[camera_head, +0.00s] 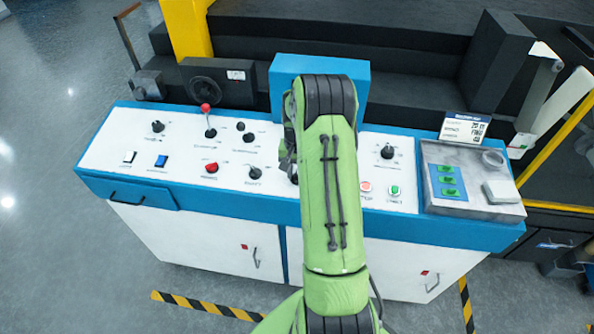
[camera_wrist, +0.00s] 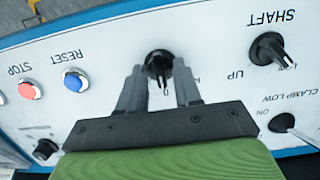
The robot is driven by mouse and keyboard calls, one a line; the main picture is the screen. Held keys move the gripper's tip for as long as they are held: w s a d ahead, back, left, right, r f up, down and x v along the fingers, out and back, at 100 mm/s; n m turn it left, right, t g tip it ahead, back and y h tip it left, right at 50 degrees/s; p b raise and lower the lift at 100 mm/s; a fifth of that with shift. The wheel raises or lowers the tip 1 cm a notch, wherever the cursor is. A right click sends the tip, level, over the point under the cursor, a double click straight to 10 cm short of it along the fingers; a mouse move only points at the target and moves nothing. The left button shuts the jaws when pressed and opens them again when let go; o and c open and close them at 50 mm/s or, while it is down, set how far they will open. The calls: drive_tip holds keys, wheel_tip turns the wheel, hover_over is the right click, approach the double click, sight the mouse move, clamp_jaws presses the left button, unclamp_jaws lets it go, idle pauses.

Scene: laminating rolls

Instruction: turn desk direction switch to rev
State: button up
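In the wrist view a black rotary knob (camera_wrist: 158,63) on the white panel stands between the two dark fingers of my gripper (camera_wrist: 159,82). The fingers are apart, one on each side of the knob; I cannot tell whether they touch it. A "0" shows by the knob, but the rest of its label is mostly hidden, so I cannot read that it is the direction switch. In the head view a sliver of a dark knob (camera_head: 294,178) shows at the left edge of my green arm, which hides most of my gripper.
In the wrist view the SHAFT knob (camera_wrist: 268,48) and CLAMP LOW switch (camera_wrist: 283,122) lie right, the blue RESET (camera_wrist: 75,80) and red STOP (camera_wrist: 29,90) buttons left. In the head view a red-topped lever (camera_head: 207,118) rises from the panel (camera_head: 120,150).

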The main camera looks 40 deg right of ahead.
clamp_jaws()
drive_tip(key=shift+n, duration=0.3)
drive_tip(key=n, duration=0.2)
drive_tip(key=n+b, duration=0.1)
drive_tip(key=n, duration=0.1)
drive_tip(key=shift+w+a+g+h, duration=0.1)
drive_tip(key=shift+g+h, duration=0.2)
drive_tip(key=shift+n+h, duration=0.4)
drive_tip(key=shift+n, duration=1.6)
drive_tip(key=shift+b, duration=0.3)
drive_tip(key=shift+o, duration=0.7)
unclamp_jaws()
